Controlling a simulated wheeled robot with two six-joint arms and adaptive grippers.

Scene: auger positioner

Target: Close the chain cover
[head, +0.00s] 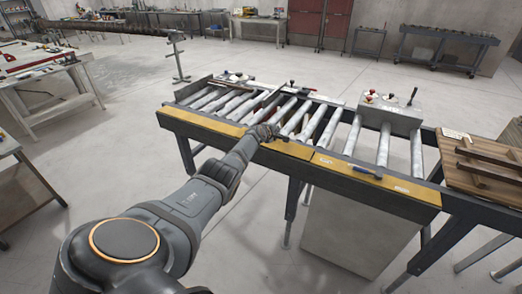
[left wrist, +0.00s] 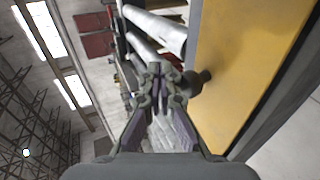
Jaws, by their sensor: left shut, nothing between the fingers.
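The yellow chain cover (head: 200,122) runs along the front edge of the roller table. Whether it stands open is hard to tell. In the left wrist view the yellow panel (left wrist: 240,65) fills the right side, with a dark round knob (left wrist: 200,80) on its edge. My left gripper (head: 274,131) is over the front edge of the table, beside the cover. In the left wrist view my left gripper (left wrist: 160,74) is shut and empty, with its tips just left of the knob. Contact with the knob cannot be told. My right gripper is not in view.
Metal rollers (head: 313,122) lie behind the cover. A grey control box (head: 392,115) with red knobs stands behind. A wooden top with dark beams (head: 490,165) is at far right. The floor in front is clear.

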